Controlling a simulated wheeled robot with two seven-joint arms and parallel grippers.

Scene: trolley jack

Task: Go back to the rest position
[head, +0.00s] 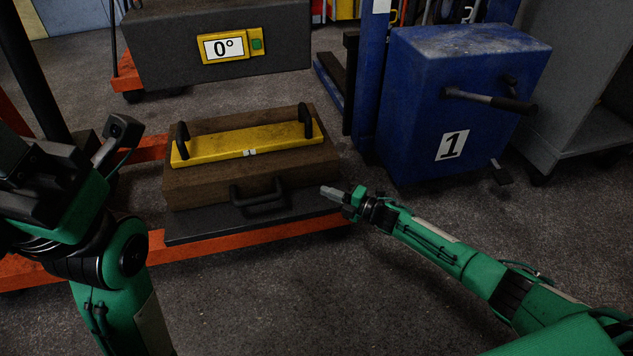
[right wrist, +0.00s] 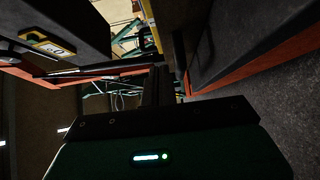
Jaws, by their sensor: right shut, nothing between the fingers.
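My right gripper (head: 332,193) is shut and empty. It is at the right end of the low orange trolley frame (head: 215,247), just right of the brown block (head: 185,188). My left arm comes in at the left edge, and my left gripper (head: 122,130) is partly seen there; its fingers do not show clearly. The yellow bar (head: 215,147) with two black handles lies on top of the brown block. A black plate with a handle (head: 262,208) lies in front of the block. In the right wrist view the shut fingers (right wrist: 158,85) are dark.
A blue box marked 1 (head: 420,85), with a crank handle, stands behind and to the right of my right gripper. A dark block with a 0° display (head: 226,47) is at the back. A grey cabinet (head: 560,100) stands at far right. The front floor is clear.

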